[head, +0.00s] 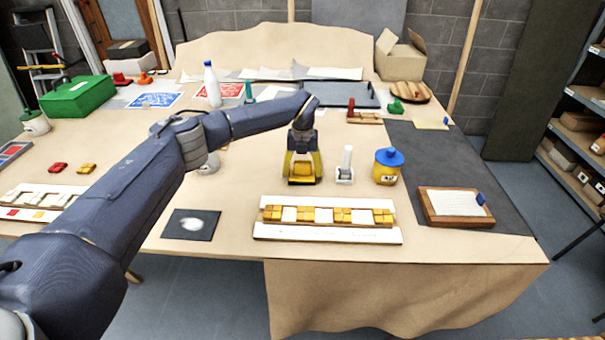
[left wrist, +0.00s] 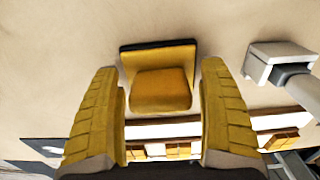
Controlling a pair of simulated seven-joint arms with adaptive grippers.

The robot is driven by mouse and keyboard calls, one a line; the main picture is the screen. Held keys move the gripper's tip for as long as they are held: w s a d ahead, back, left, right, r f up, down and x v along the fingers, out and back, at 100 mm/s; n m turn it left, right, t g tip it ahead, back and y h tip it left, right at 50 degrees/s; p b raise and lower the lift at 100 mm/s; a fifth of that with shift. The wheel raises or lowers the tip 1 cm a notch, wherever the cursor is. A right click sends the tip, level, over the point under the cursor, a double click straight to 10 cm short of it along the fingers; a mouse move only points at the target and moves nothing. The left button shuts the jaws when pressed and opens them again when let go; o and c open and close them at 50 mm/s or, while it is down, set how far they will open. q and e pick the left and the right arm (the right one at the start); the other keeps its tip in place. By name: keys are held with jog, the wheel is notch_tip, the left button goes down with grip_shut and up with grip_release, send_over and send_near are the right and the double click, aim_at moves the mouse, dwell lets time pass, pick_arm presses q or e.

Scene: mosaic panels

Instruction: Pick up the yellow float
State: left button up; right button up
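The yellow float (left wrist: 160,90) has a yellow block-like handle on a flat yellow plate with a dark edge, and lies on the tabletop. In the head view the float (head: 302,170) is partly hidden by my left gripper (head: 303,178). My left gripper is open, pointing down over it. In the left wrist view the two yellow fingers of the left gripper (left wrist: 159,72) stand on either side of the handle, with a visible gap on each side. Whether the fingertips reach the table is hard to tell. My right gripper is not in view.
A grey-white tool (head: 345,166) stands close right of the float, then a yellow tin with a blue lid (head: 388,167). A white-edged tile panel (head: 327,236) lies in front. A dark square plate (head: 191,225) lies front left, and a wooden clipboard (head: 432,212) front right.

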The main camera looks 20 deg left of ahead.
aim_at(303, 161)
pick_arm(q)
jog(key=c, duration=1.3)
jog(key=shift+r, duration=0.1)
notch_tip(303, 161, up, 20)
jog(key=shift+f, duration=0.1)
